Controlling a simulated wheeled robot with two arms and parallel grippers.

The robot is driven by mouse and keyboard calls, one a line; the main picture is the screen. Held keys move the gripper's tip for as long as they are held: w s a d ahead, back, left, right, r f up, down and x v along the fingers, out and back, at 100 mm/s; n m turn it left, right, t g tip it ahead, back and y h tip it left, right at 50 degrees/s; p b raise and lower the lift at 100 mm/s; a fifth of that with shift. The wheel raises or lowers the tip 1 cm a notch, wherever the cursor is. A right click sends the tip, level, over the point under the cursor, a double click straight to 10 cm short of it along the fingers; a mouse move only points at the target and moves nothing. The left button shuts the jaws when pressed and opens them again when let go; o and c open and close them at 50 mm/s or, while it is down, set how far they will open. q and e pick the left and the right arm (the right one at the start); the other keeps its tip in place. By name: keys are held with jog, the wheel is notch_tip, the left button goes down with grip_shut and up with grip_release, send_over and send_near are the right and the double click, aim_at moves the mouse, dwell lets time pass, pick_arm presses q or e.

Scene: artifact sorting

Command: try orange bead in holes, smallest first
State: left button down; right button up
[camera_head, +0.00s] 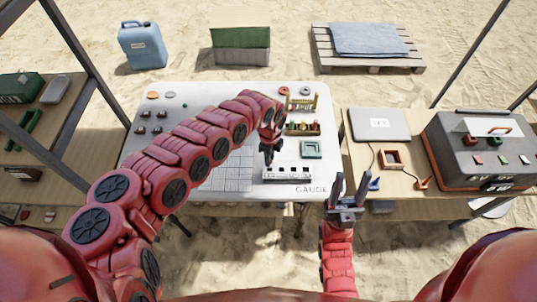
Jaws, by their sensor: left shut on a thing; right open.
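The gauge (288,174) is a pale block with a row of dark square-looking holes, near the front right of the white table, above the printed word GAUGE. My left gripper (267,157) points down just above and behind the gauge's left end. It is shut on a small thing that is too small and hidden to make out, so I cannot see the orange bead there. A gap to the gauge cannot be judged. My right gripper (348,192) is open and empty, fingers up, in front of the table's right corner.
A rack with coloured pieces (303,127) and a green square tray (312,149) stand behind the gauge. An orange disc (153,95) lies at the back left. My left arm crosses the white table.

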pick_arm(q)
jog(key=shift+f+b, duration=1.4)
jog(key=shift+f, duration=0.8)
jog(key=shift+f+b, duration=0.1)
jog(key=shift+b, duration=0.35)
jog(key=shift+c, duration=1.3)
grip_release()
jog(key=shift+r+p, duration=2.35)
jog(key=shift+r, duration=0.75)
